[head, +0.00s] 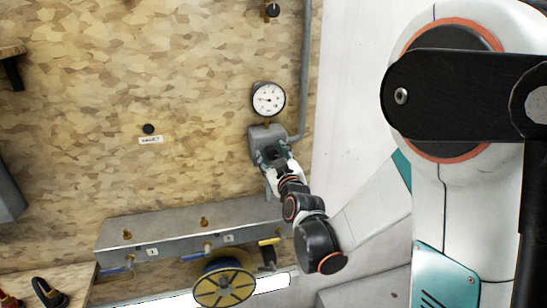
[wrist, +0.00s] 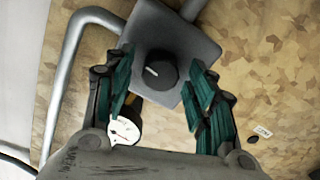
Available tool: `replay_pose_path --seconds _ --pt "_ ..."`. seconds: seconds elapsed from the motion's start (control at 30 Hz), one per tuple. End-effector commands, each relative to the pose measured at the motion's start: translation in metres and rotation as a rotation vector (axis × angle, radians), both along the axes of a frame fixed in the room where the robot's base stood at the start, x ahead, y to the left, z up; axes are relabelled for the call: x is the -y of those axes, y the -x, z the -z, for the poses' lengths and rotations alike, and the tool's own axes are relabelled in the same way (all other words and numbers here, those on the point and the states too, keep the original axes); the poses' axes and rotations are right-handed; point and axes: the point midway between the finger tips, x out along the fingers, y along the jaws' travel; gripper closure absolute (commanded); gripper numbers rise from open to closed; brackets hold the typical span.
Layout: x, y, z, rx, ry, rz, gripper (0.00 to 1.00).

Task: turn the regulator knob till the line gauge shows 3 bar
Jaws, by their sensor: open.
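The regulator is a grey box (head: 257,136) on the board with a round line gauge (head: 268,100) just above it. The gauge has a white face and dark rim; its needle seems to point left, but the figures are too small to read. In the wrist view the black regulator knob (wrist: 158,70) with a white pointer line sits on the grey box (wrist: 190,42). My gripper (wrist: 162,76) is open, with one teal finger on each side of the knob and gaps visible. Part of the gauge (wrist: 125,130) shows behind the left finger. In the head view my gripper (head: 270,152) hides the knob.
A grey pipe (head: 304,70) runs up beside the gauge. Below is a grey manifold (head: 185,228) with brass fittings, blue-handled valves and a yellow-handled valve (head: 268,242). A yellow reel (head: 224,287) stands under it. A small black knob (head: 148,129) with a label is left on the board.

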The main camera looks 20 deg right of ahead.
Motion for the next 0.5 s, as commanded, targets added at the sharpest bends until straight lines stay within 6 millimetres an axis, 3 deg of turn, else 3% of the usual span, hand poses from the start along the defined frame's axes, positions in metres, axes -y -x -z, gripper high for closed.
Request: replay_pose_path --seconds 0.2,0.4,0.5 --pt "0.0000 -0.0001 -0.0001 0.000 0.000 0.000 0.49" --pt "0.0000 0.0001 0.0000 0.000 0.000 0.000 0.93" --pt "0.0000 0.0002 0.0000 0.000 -0.001 0.000 0.93"
